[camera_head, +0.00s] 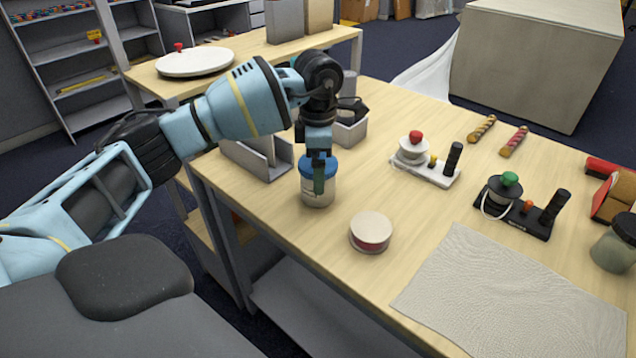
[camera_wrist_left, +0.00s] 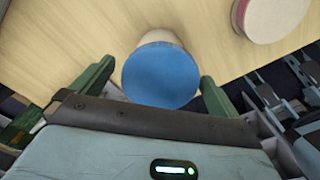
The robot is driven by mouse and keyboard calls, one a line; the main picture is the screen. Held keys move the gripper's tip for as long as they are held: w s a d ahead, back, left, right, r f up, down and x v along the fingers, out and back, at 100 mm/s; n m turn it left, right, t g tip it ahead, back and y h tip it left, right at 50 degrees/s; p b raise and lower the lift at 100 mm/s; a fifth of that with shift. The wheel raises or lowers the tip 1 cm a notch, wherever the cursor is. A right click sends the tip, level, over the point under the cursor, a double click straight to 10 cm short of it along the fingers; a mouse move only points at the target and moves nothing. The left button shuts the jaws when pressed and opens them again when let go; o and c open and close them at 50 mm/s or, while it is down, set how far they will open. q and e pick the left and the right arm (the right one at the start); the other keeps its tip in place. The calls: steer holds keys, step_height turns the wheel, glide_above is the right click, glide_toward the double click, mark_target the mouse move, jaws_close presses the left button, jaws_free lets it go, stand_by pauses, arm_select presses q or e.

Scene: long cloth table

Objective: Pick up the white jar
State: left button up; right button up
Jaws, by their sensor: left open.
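A white jar (camera_head: 318,194) with a blue lid stands upright near the table's left front edge. My left gripper (camera_head: 318,175) points down over it, with one green finger in front of the lid in the head view. In the left wrist view the blue lid (camera_wrist_left: 161,75) lies between the two spread green fingers of my left gripper (camera_wrist_left: 157,85). The gripper is open. I cannot tell whether either finger touches the jar. My right gripper is in neither view.
A round tin (camera_head: 371,232) with a pale lid stands to the right of the jar. A grey cloth (camera_head: 520,295) lies farther right. A grey holder (camera_head: 257,160) and a small grey bin (camera_head: 350,132) are close behind. Two switch-like devices (camera_head: 426,165) (camera_head: 520,212) stand beyond.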

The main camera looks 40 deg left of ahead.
arm_select(q)
steer(key=shift+c, duration=0.3)
steer(key=c, duration=1.3)
steer(key=shift+r, duration=0.15)
steer(key=shift+r, duration=0.55)
step_height(320, 180, up, 2)
steer(key=shift+r, duration=0.1)
steer(key=s+d, duration=0.2)
steer(key=s, duration=0.3)
steer(key=s+d+r, duration=0.1)
steer(key=s+d, duration=0.1)
steer(key=s, duration=0.2)
steer(key=s+d+b, duration=0.1)
steer(key=s+d, duration=0.1)
steer(key=s, duration=0.3)
steer(key=shift+s+d+r, duration=0.2)
steer(key=shift+s+d, duration=0.1)
steer(key=shift+s, duration=0.05)
